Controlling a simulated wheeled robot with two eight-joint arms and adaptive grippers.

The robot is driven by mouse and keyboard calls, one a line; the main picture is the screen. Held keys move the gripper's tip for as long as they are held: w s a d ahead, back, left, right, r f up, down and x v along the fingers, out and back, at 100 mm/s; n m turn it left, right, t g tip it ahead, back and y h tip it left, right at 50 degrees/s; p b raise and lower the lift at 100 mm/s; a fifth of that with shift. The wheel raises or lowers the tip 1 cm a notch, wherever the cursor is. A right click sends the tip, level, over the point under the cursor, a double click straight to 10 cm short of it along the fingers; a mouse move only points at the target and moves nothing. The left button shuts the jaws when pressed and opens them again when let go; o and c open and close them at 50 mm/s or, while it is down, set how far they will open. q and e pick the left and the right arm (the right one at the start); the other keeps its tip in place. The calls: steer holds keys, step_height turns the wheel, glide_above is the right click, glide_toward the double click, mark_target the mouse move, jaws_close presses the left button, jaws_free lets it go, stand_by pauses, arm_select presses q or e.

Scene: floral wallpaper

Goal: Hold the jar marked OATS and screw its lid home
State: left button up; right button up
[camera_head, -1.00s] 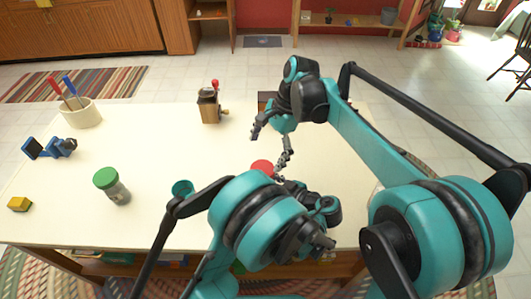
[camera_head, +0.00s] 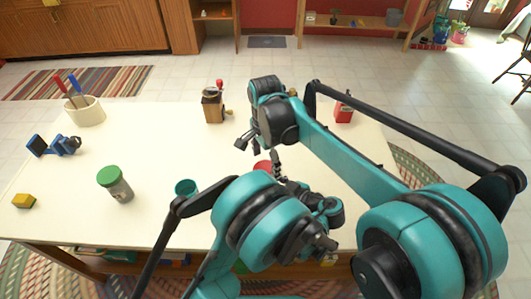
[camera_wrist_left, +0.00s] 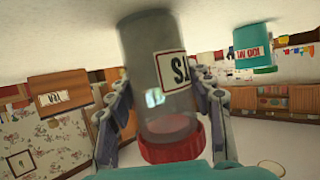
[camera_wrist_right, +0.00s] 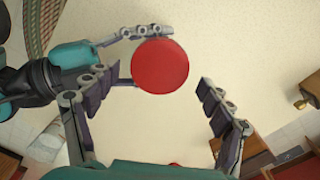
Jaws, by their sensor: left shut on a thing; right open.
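The clear jar (camera_wrist_left: 158,65) stands in my left gripper (camera_wrist_left: 162,90) in the left wrist view, which looks upside down. Only "TS" shows of its label. A red lid (camera_wrist_left: 170,143) sits on its mouth; how tight it is I cannot tell. In the right wrist view the lid (camera_wrist_right: 160,65) shows from above, with fingers of my left gripper beside it. My right gripper (camera_wrist_right: 222,105) is open, its fingers apart and not touching the lid. In the head view my right gripper (camera_head: 259,151) is just above the lid (camera_head: 263,165); my left arm hides the jar's body.
On the cream table (camera_head: 165,150) are a green-lidded jar (camera_head: 120,190), a teal cup (camera_head: 186,187), a yellow block (camera_head: 24,201), a blue-black tool (camera_head: 50,145), a utensil crock (camera_head: 85,111), a mill (camera_head: 213,107) and a red box (camera_head: 345,109). The table's middle left is clear.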

mark_target(266, 165)
steer(key=shift+f, duration=1.35)
steer(key=n, duration=0.5)
steer(key=shift+n, duration=0.4)
steer(key=c, duration=0.9)
